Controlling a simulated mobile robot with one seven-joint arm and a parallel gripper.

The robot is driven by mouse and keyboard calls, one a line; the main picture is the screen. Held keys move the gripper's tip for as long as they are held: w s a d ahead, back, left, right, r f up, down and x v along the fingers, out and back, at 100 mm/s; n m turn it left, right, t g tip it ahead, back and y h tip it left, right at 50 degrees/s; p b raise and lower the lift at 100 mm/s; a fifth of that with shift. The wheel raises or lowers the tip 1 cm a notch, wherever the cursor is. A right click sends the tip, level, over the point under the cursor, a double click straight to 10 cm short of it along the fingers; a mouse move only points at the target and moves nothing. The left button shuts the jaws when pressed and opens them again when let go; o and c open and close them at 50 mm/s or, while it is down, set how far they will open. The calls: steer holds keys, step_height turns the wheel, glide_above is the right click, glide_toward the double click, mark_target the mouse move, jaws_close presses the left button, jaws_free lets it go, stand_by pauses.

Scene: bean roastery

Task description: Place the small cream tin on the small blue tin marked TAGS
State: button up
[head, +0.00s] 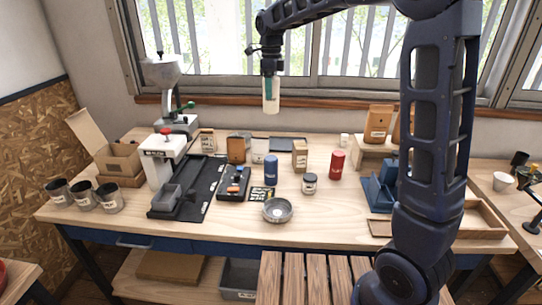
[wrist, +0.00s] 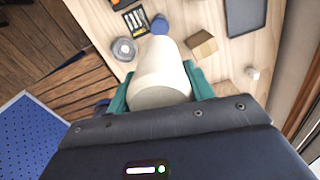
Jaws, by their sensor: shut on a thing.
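My gripper (head: 270,82) hangs high above the back of the workbench and is shut on a cream tin (head: 271,103). The cream tin also shows in the wrist view (wrist: 158,75), between the teal fingers of my gripper (wrist: 157,92). A blue tin (head: 270,170) stands upright on the bench, well below the held tin and apart from it. It also shows in the wrist view (wrist: 160,24), beyond the cream tin. Its top looks bare. I cannot read any label on it.
A metal bowl (head: 277,211), a dark-lidded jar (head: 309,184) and a red tin (head: 337,161) stand near the blue tin. A tan packet (head: 300,155) stands behind it. A black tray with small items (head: 233,184) lies to its left. The front right of the bench (head: 330,225) is clear.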

mark_target(271, 108)
step_height(271, 108, down, 20)
steer(key=shift+r, duration=0.15)
stand_by(0.5)
steer(key=o, duration=1.1)
steer(key=shift+o, duration=0.2)
step_height(271, 108, up, 12)
steer(key=shift+f, duration=0.15)
steer(key=shift+r, duration=0.2)
